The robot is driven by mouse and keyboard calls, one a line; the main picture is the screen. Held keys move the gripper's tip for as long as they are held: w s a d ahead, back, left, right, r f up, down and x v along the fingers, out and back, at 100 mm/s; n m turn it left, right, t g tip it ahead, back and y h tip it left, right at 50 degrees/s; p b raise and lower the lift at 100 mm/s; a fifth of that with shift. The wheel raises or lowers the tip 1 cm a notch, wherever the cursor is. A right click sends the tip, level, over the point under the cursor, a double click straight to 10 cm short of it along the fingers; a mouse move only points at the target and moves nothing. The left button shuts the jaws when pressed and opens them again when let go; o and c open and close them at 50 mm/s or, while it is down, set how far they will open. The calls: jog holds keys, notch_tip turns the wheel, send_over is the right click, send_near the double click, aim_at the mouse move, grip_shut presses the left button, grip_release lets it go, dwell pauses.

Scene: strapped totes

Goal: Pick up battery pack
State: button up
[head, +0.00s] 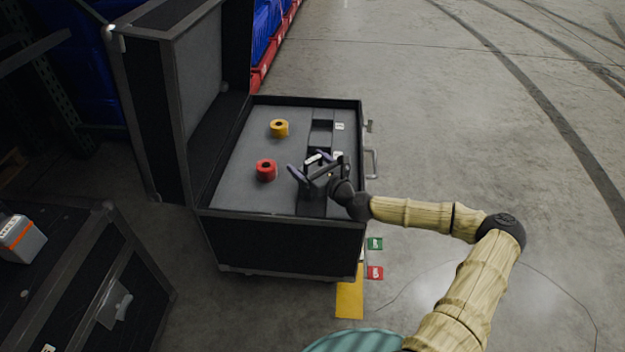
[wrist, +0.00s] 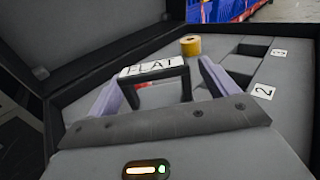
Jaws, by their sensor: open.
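A dark block with a raised handle, which looks like a battery pack (head: 313,189), sits at the near end of the slot row in the open case. In the wrist view its handle (wrist: 156,73) carries a white label reading FLAT. My gripper (head: 310,166) is open, with purple fingers on either side of the handle; it also shows in the wrist view (wrist: 162,78). I cannot tell whether either finger touches it. Another grey box with an orange band (head: 22,240), possibly also a pack, stands on a black case at the left. The lower body of the dark block is mostly hidden.
The black case (head: 280,240) has its lid (head: 200,75) raised at the left. A red roll (head: 266,171) and a yellow roll (head: 279,128) lie on its grey foam. Slots labelled 2 (wrist: 263,92) and 3 look empty. The floor to the right is clear.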

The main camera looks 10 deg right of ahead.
grip_shut()
jog(key=shift+r, duration=0.15)
notch_tip(320, 180, up, 10)
jog(key=p, duration=0.5)
dwell(0.6)
